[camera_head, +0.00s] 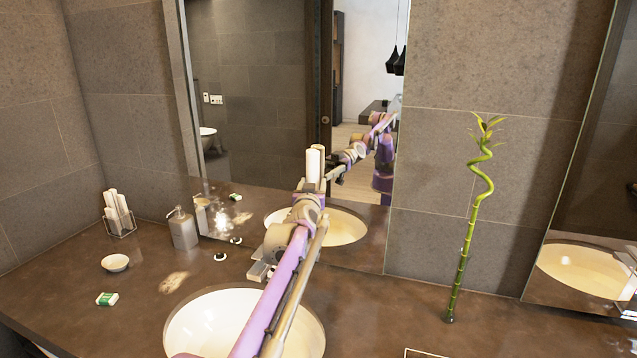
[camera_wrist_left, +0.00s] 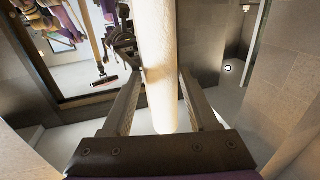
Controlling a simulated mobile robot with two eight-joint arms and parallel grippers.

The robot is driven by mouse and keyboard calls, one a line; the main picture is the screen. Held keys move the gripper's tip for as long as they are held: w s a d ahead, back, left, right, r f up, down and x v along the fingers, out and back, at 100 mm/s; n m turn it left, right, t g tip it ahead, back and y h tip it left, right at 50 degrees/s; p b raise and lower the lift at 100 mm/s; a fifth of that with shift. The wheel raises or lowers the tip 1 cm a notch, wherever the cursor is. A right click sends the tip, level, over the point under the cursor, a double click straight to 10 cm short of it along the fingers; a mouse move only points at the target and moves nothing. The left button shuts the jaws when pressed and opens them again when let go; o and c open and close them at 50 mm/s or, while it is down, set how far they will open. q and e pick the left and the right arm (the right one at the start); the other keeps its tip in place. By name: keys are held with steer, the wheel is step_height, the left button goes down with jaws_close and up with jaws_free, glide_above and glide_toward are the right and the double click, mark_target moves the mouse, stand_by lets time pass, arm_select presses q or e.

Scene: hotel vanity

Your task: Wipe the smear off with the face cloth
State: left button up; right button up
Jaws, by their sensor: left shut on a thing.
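The face cloth is a white upright roll (camera_head: 312,166), held up above the counter in front of the mirror. My left gripper (camera_head: 310,186) is shut on it. In the left wrist view the roll (camera_wrist_left: 156,55) stands between the two fingers of the left gripper (camera_wrist_left: 160,88). My right gripper is not in view.
The white basin (camera_head: 190,323) lies under my arm. A bamboo stalk (camera_head: 461,262) stands right. The mirror (camera_head: 250,120) is behind.

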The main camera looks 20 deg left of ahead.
arm_select(q)
steer(key=shift+a, duration=0.15)
steer(key=s+b, duration=0.1)
steer(key=s, duration=0.5)
steer(key=shift+s+d, duration=0.2)
steer(key=shift+s, duration=0.2)
steer(key=shift+f, duration=0.15)
stand_by(0.4)
